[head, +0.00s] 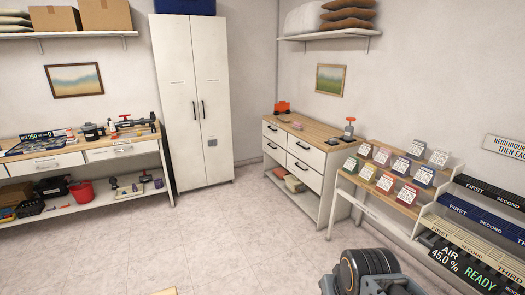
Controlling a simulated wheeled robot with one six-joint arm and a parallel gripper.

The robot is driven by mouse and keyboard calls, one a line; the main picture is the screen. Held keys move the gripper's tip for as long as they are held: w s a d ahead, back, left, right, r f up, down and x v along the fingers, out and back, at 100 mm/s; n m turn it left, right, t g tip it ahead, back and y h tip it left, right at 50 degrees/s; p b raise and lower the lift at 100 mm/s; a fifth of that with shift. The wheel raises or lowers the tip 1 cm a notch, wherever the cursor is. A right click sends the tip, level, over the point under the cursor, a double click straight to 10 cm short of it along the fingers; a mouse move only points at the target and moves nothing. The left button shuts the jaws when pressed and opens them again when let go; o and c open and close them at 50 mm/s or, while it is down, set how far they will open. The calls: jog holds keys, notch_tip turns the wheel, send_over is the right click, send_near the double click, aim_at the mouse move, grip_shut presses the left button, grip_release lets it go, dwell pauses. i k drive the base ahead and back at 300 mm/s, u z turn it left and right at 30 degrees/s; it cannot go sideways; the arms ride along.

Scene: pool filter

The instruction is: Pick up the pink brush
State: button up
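I cannot pick out a pink brush for certain. Small pinkish items (296,125) lie on the wooden top of the white drawer unit (311,160) at mid-right, too small to tell what they are. A small purple item (158,183) sits on the lower shelf of the left workbench, also too small to name. Part of my own arm shows at the bottom right, as a dark rounded joint with orange rings. My gripper's fingers are not in the picture.
The left workbench (80,160) holds tools and pots, with a red bucket (81,192) below. A tall white cabinet (190,100) stands beside it. A stepped stand with several cards (385,157) and labelled racks (488,190) are at right. The middle floor (190,240) is mostly clear.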

aim_at(297, 126)
jog(key=u, duration=0.35)
jog(key=i, duration=4.6)
jog(key=z, duration=0.7)
jog(key=i, duration=1.1)
jog(key=z, duration=0.3)
